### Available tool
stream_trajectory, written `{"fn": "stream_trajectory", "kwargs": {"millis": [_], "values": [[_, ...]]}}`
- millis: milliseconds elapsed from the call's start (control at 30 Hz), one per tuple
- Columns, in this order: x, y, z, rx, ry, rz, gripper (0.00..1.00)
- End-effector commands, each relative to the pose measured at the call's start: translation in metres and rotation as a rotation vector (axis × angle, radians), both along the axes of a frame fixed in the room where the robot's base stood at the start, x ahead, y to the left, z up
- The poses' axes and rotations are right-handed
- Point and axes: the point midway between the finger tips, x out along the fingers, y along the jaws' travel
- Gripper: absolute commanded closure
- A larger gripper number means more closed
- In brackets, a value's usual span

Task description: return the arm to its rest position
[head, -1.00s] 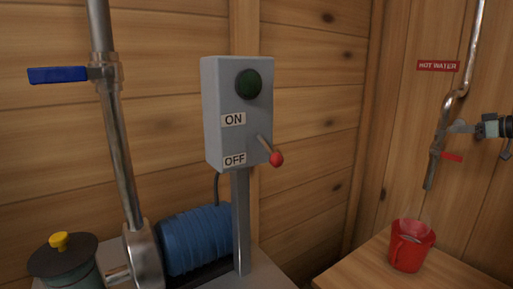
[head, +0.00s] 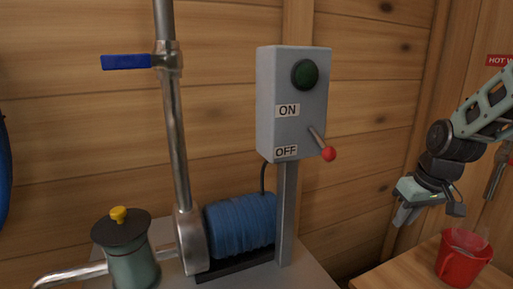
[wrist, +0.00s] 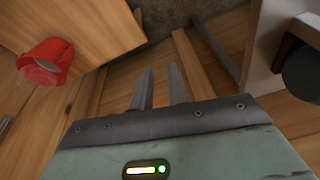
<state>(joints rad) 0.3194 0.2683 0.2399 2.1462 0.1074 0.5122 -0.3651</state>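My gripper (head: 404,214) hangs at the right of the head view, pointing down, to the left of and above a red cup (head: 462,264). It is clear of the cup and of the switch box. In the wrist view its two fingers (wrist: 161,82) stand apart with nothing between them, over the floor. My arm comes in bent from the right edge. The red cup also shows at upper left in the wrist view (wrist: 46,62).
The cup stands on a wooden counter (head: 388,276). A grey switch box (head: 292,118) with a red-knobbed lever, angled down beside OFF, stands left of my gripper. A pump with a blue motor (head: 240,225) and a pipe with a blue valve handle (head: 127,62) stand further left.

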Motion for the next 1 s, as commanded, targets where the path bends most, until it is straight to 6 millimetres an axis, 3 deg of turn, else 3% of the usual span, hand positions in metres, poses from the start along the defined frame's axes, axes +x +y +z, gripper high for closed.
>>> {"fn": "stream_trajectory", "kwargs": {"millis": [100, 467, 767, 1000], "values": [[-0.042, 0.011, -0.003, -0.034, 0.010, -0.051, 0.84], [-0.134, 0.024, -0.014, -0.053, 0.010, -0.182, 0.84], [-0.165, 0.107, -0.007, -0.046, 0.077, 0.062, 0.84], [-0.213, 0.169, 0.001, -0.066, 0.139, 0.295, 0.84]]}}
